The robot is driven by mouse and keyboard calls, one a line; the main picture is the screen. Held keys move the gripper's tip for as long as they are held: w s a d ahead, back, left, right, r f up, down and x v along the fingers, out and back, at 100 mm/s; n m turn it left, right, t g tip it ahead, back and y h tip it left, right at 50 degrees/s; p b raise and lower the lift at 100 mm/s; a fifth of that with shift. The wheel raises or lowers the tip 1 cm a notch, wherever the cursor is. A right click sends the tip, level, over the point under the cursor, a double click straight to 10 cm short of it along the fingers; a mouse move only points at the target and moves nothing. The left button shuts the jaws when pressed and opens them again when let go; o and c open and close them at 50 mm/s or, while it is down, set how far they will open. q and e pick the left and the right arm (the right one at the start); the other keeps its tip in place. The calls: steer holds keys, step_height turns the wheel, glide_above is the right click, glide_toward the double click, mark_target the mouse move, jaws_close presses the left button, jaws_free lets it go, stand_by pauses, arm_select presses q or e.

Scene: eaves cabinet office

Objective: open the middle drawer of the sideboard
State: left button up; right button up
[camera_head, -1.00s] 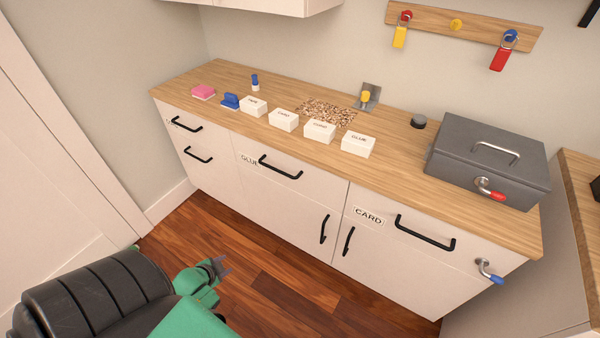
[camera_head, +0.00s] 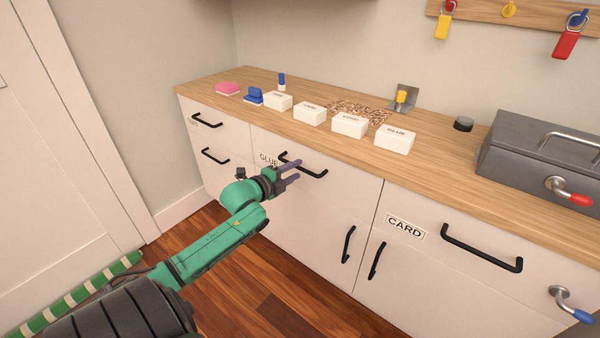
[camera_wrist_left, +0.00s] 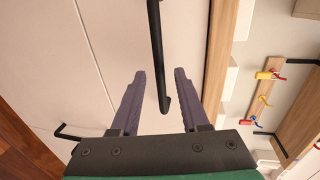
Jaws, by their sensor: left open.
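The sideboard (camera_head: 300,221) has white fronts and a wooden top. Its middle drawer (camera_head: 345,190) carries a GLUE label, partly covered by my gripper, and a black bar handle (camera_head: 316,172). The drawer front looks flush with its neighbours. My left gripper (camera_head: 296,172) is open at that handle, its purple fingers pointing at the drawer front. In the left wrist view the handle (camera_wrist_left: 157,50) runs upright, and its near end lies between the two open fingers (camera_wrist_left: 158,75). I cannot tell whether the fingers touch it. My right gripper is not in view.
White boxes (camera_head: 395,139), a pink block (camera_head: 228,88) and a grey metal box (camera_head: 540,155) stand on the top. The CARD drawer (camera_head: 450,235) is to the right. The wooden floor (camera_head: 270,300) in front is clear.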

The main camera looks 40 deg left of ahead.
mark_target(300, 168)
arm_select(q)
steer(key=shift+x, duration=1.6)
steer(key=shift+c, duration=0.3)
jaws_close()
